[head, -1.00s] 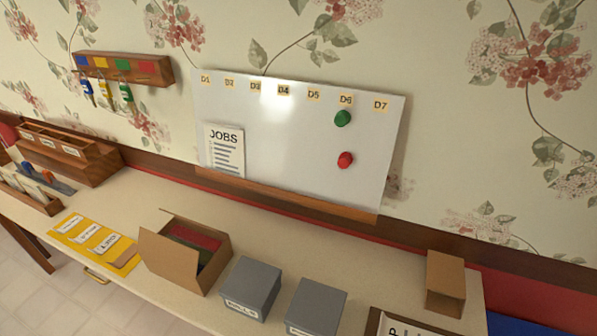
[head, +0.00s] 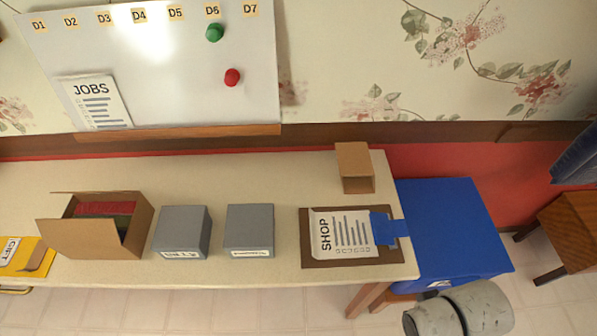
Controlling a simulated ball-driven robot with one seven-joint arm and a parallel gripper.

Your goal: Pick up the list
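A white sheet headed SHOP (head: 345,233), with several printed lines, lies on a brown board (head: 306,262) at the right end of the table. A blue piece (head: 385,229) overlaps the sheet's right edge; it looks like a clip. Another white sheet headed JOBS (head: 97,102) is upright against the lower left of the whiteboard. My gripper is not in view. Grey rounded parts at the bottom right look like links of my arm, right of and below the board.
The table (head: 280,177) also carries an open cardboard box (head: 127,222), two grey boxes (head: 183,230) (head: 249,228) and a small brown box (head: 354,166) behind the board. A large blue box (head: 455,225) stands beyond the table's right end. A wooden stool or small table (head: 570,235) is farther right.

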